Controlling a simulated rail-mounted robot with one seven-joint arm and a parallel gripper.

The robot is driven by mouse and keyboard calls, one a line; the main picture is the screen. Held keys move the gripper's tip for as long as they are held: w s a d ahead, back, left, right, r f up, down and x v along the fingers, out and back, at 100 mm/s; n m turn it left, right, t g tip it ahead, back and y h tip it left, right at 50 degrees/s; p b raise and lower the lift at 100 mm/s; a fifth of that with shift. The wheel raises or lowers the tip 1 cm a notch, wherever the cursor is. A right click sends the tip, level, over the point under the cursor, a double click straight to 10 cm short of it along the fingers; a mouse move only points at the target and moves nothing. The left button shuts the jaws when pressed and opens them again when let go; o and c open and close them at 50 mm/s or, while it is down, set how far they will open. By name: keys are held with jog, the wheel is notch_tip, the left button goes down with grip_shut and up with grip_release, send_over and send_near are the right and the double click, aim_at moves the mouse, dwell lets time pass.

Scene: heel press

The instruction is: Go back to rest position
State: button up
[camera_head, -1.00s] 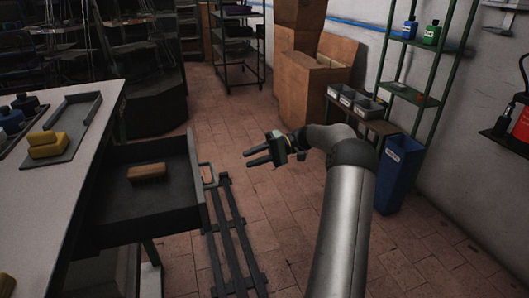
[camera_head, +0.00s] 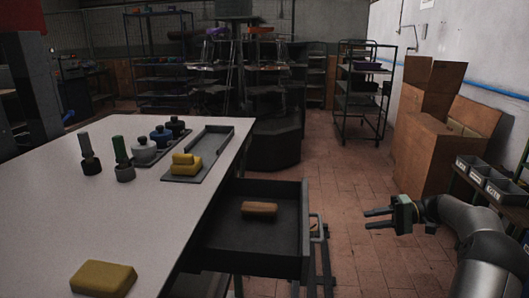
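My gripper (camera_head: 378,218) is at the right of the head view, held in the air over the tiled floor. Its two fingers point left and stand apart, with nothing between them. The open drawer (camera_head: 236,263) juts out from the table to the left of my gripper, and a gap lies between them. A brown block (camera_head: 259,209) lies in the drawer. The drawer's handle (camera_head: 318,229) faces my gripper without contact.
The white table (camera_head: 150,215) carries yellow blocks (camera_head: 104,278), a grey tray (camera_head: 224,140) and several knobbed items (camera_head: 144,149). Cardboard boxes (camera_head: 427,125) and grey bins (camera_head: 470,165) stand on the right. Tiled floor (camera_head: 350,190) is free between.

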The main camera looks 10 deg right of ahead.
jog(key=s+a+r+n+g+h+p, duration=0.15)
jog(key=s+a+r+h+p, duration=0.3)
jog(key=a, duration=0.65)
jog(key=s+a+r+m+g+h+p, duration=0.1)
jog(key=s+a+r+g+h+p, duration=0.3)
jog(key=a, duration=0.7)
jog(key=s+a+r+n+h+p, duration=0.1)
jog(key=s+h+p, duration=0.1)
jog(key=s, duration=0.6)
jog(key=s+a+r+n+t+h+p, duration=0.1)
jog(key=s+a+h+p, duration=0.1)
jog(key=s, duration=0.6)
jog(key=s+a+r+n+t+h+p, duration=0.1)
jog(key=s+r+h+p, duration=0.1)
jog(key=s, duration=0.6)
jog(key=shift+a+p, duration=0.35)
jog(key=shift+p, duration=0.05)
jog(key=shift+t, duration=0.25)
